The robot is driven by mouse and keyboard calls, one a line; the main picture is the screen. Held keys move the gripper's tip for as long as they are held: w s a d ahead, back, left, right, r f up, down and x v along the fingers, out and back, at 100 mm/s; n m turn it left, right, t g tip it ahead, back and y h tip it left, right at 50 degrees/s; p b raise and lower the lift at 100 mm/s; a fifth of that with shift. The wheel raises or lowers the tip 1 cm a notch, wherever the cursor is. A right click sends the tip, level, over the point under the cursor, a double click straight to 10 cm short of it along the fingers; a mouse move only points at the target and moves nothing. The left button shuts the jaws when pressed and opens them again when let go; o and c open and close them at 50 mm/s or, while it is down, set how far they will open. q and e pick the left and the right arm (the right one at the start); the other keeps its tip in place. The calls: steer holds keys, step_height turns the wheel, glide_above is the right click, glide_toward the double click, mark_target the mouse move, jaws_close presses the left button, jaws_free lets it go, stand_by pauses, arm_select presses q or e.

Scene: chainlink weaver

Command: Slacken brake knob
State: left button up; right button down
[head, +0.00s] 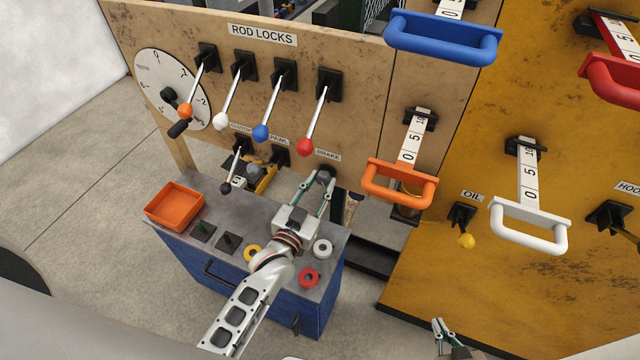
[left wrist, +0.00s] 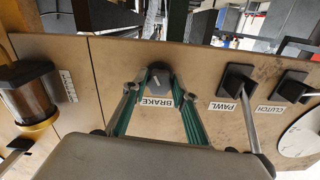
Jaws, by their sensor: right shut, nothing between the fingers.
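The dark round brake knob (head: 326,172) is on the wooden panel below the rod levers, by the BRAKE label (head: 328,155). In the left wrist view the knob (left wrist: 160,75) has a pale pointer mark and stands above the upside-down label. My left gripper (head: 321,183) reaches over the bench to it. Its fingers are spread, with the tips on either side of the knob; the left wrist view (left wrist: 158,85) does not show clearly whether they press on it. My right gripper (head: 441,326) is shut and empty, low in the head view, away from the panel.
The PAWL lever (left wrist: 238,85) and CLUTCH lever (head: 236,165) are beside the knob. The rod levers (head: 314,120) hang above. An orange handle (head: 400,185) juts out to the right. An orange tray (head: 174,207) and several rings sit on the bench (head: 215,265).

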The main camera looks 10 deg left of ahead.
arm_select(q)
steer(key=o, duration=0.3)
steer(key=shift+s, duration=0.1)
steer(key=s, duration=0.4)
steer(key=s+a, duration=0.1)
steer(key=s, duration=0.2)
steer(key=s+a, duration=0.1)
steer(key=s, duration=0.3)
steer(key=shift+s+a, duration=0.15)
steer(key=shift+s, duration=0.15)
steer(key=shift+f, duration=0.1)
steer(key=s+a+f+g, duration=0.2)
steer(key=s+f, duration=0.2)
steer(key=f, duration=0.1)
steer(key=s+a+f+g+y, duration=0.1)
steer(key=s+a+f+g, duration=0.1)
steer(key=s+a+f, duration=0.1)
steer(key=s+a+f+g, duration=0.2)
steer(key=s+f+g, duration=0.1)
steer(key=s+f, duration=0.3)
steer(key=shift+a+f, duration=0.25)
steer(key=shift+f, duration=0.5)
